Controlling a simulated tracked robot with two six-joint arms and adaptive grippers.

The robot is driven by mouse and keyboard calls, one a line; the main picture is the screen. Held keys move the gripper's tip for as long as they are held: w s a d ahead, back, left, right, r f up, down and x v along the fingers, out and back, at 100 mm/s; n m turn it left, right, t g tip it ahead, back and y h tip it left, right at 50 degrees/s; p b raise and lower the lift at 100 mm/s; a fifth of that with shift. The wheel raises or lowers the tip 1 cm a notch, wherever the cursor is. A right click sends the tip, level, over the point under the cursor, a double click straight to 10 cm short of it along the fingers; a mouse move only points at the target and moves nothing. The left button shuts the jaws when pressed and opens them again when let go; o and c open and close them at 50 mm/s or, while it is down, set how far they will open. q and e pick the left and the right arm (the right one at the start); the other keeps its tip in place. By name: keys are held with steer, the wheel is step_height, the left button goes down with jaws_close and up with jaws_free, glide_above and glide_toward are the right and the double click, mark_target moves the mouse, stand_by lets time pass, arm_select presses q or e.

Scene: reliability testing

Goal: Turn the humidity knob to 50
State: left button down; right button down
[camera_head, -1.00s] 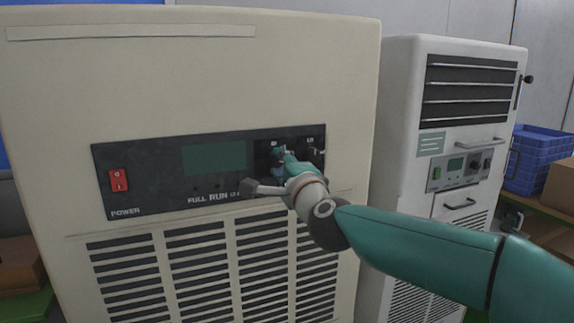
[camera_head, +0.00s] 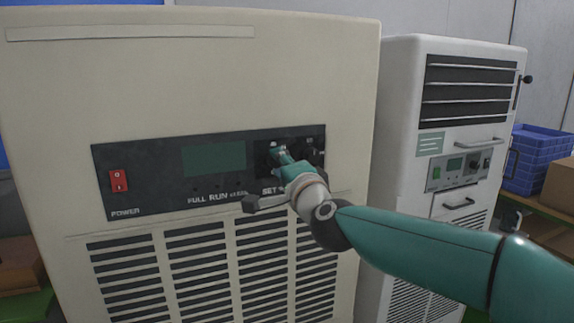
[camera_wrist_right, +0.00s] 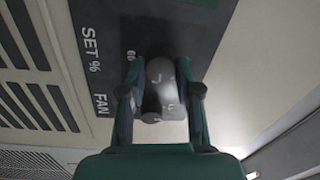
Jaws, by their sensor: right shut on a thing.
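The tan machine's black control panel (camera_head: 150,180) carries a green display (camera_head: 214,159) and two dark knobs at its right end. My right gripper (camera_head: 278,154) is at the left of these knobs, above the "SET %" label, and largely hides it in the head view. In the right wrist view my two fingers (camera_wrist_right: 158,85) stand on either side of a dark knob (camera_wrist_right: 158,52) and are shut on it. A "60" mark shows beside it; I cannot read the knob's pointer. My left gripper is not in view.
The right knob (camera_head: 313,152) is close beside my right gripper. A red power switch (camera_head: 118,181) is at the panel's left. A white machine (camera_head: 405,130) stands to the right, with a blue crate (camera_head: 538,160) beyond it.

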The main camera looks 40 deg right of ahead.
steer(key=c, duration=0.8)
jaws_free()
steer(key=shift+a+f, duration=0.3)
steer(key=shift+a, duration=0.05)
steer(key=shift+c, duration=0.2)
steer(key=shift+o, duration=0.2)
steer(key=shift+d, duration=0.15)
steer(key=shift+r, duration=0.1)
steer(key=v, duration=1.2)
steer(key=shift+d, duration=0.1)
